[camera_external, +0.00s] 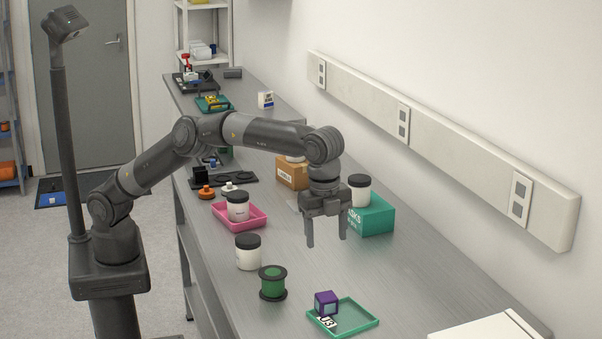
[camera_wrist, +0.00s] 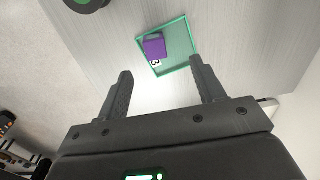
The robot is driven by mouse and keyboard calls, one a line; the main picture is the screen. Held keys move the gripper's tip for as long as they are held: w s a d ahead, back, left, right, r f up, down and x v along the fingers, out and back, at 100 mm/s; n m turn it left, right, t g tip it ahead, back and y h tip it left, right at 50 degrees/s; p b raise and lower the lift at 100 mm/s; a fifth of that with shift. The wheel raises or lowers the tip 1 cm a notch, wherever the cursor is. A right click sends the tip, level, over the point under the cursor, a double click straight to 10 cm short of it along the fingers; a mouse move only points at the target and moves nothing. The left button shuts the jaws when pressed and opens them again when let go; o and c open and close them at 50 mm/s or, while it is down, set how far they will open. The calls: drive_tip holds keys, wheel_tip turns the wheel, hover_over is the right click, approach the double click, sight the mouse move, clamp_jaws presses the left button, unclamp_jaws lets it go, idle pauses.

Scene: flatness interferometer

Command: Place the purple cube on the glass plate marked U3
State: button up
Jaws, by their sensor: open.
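The purple cube (camera_external: 326,303) rests on the left part of the green-rimmed glass plate (camera_external: 358,326), beside the white U3 label (camera_external: 328,322). In the wrist view the purple cube (camera_wrist: 154,47) sits toward the left side of the plate (camera_wrist: 180,40), and the label (camera_wrist: 154,62) shows partly beside it. My gripper (camera_external: 326,243) is open and empty, above the bench behind the plate and apart from the cube. Its two fingers (camera_wrist: 163,82) show spread apart in the wrist view, with nothing between them.
A green spool (camera_external: 272,283) and a white jar with black lid (camera_external: 248,252) stand left of the plate. A pink tray (camera_external: 239,215) with a jar lies farther back. A teal box (camera_external: 371,216) stands behind my gripper. The bench right of the plate is clear up to a white object (camera_external: 480,330).

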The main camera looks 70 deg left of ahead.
drive_tip(key=a+r+n+t, duration=0.15)
drive_tip(key=a+r, duration=0.25)
drive_tip(key=a, duration=0.5)
drive_tip(key=s+a+r+n, duration=0.15)
drive_tip(key=a+r, duration=0.25)
drive_tip(key=a, duration=0.4)
drive_tip(key=a+r+n+t, duration=0.1)
drive_tip(key=a+r+n, duration=0.25)
drive_tip(key=a, duration=0.55)
drive_tip(key=s+a+f+n+t, duration=0.1)
drive_tip(key=s+a+n, duration=0.2)
drive_tip(key=s+a, duration=0.55)
drive_tip(key=s+a+f+n+t, duration=0.15)
drive_tip(key=s+a+n, duration=0.25)
drive_tip(key=a, duration=1)
drive_tip(key=s+a+f+n, duration=0.4)
drive_tip(key=s+a+f, duration=0.3)
drive_tip(key=s+a, duration=0.1)
drive_tip(key=shift+s+f, duration=0.4)
drive_tip(key=shift+s, duration=0.4)
